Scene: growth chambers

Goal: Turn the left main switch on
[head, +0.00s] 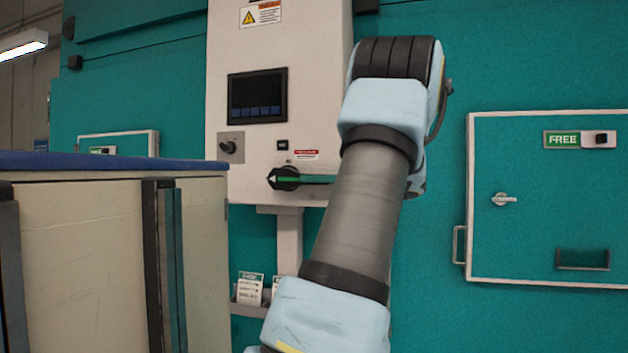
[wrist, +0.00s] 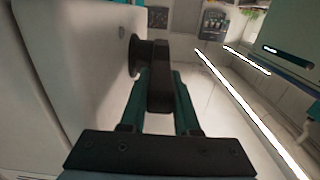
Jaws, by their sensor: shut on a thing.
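The main switch (head: 284,178) is a black rotary knob with a white arrow mark, low on the white control box at the centre of the head view. A green strip runs right from the knob towards my arm. In the wrist view its black handle (wrist: 159,92) stands out from a round base on a pale panel. My gripper (wrist: 158,76) is shut on this handle, with one teal finger on each side. In the head view my arm covers the gripper, or most of it.
The white control box (head: 225,75) carries a dark screen (head: 257,96) and a small key-like switch (head: 230,147). A beige cabinet with a blue top (head: 95,162) stands close at the left. A teal chamber door (head: 540,215) marked FREE is at the right.

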